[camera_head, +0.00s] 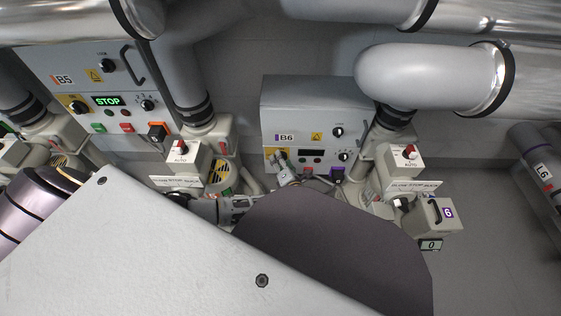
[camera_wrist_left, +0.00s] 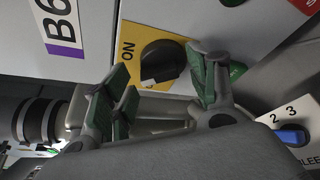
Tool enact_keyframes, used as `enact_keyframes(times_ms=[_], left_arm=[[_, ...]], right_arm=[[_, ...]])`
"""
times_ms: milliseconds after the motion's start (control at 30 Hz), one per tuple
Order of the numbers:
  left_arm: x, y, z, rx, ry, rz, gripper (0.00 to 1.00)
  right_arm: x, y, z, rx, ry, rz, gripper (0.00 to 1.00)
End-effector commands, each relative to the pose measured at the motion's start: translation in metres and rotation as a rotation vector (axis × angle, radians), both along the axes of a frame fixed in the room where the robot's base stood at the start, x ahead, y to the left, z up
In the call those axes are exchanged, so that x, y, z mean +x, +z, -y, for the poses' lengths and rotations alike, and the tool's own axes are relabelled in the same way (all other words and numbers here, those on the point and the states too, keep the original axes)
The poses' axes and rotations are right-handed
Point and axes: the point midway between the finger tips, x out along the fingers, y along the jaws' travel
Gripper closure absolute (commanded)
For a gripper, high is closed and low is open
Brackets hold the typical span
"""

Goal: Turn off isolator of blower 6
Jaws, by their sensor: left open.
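The blower 6 cabinet (camera_head: 310,106), labelled B6, stands in the middle of the head view. Its isolator is a black rotary knob (camera_wrist_left: 161,61) on a yellow plate (camera_wrist_left: 134,43) with "ON" printed beside it. In the head view the yellow plate (camera_head: 279,155) is partly hidden. My left gripper (camera_wrist_left: 163,92) is open, its green-padded fingers apart. In the wrist view one finger is at lower left of the knob and the other at its right; contact cannot be told. In the head view the left gripper (camera_head: 288,177) is at the cabinet's lower left. My right gripper is not in view.
A green button (camera_wrist_left: 236,72) is close to the right finger, and a blue selector (camera_wrist_left: 290,135) is at lower right. The B5 cabinet (camera_head: 75,62) stands at left. Motor units with red-topped AUTO switches (camera_head: 180,150) (camera_head: 410,153) and large pipes (camera_head: 410,75) crowd the area.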

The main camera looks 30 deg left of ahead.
Motion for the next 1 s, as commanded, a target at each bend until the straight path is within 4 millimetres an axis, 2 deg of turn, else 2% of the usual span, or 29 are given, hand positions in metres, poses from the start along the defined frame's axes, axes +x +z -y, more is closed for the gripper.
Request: enact_keyframes(times_ms=[167,400,500,1000], left_arm=[[0.0000,0.0002,0.0001,0.000,0.000,0.000,0.41],[0.0001,0.0004,-0.0005,0.000,0.002,0.001,0.72],[0.0004,0.0008,-0.0013,0.001,0.003,0.002,0.82],[0.0019,0.0031,-0.0052,-0.013,0.008,0.012,0.83]], right_arm=[[-0.0018,0.0005,0.0003,-0.001,0.002,-0.002,0.60],[-0.0009,0.0030,0.0002,-0.002,0.002,0.001,0.60],[0.0000,0.0034,0.0003,-0.002,0.003,0.003,0.60],[0.0037,0.0071,0.0014,-0.009,0.002,0.003,0.60]])
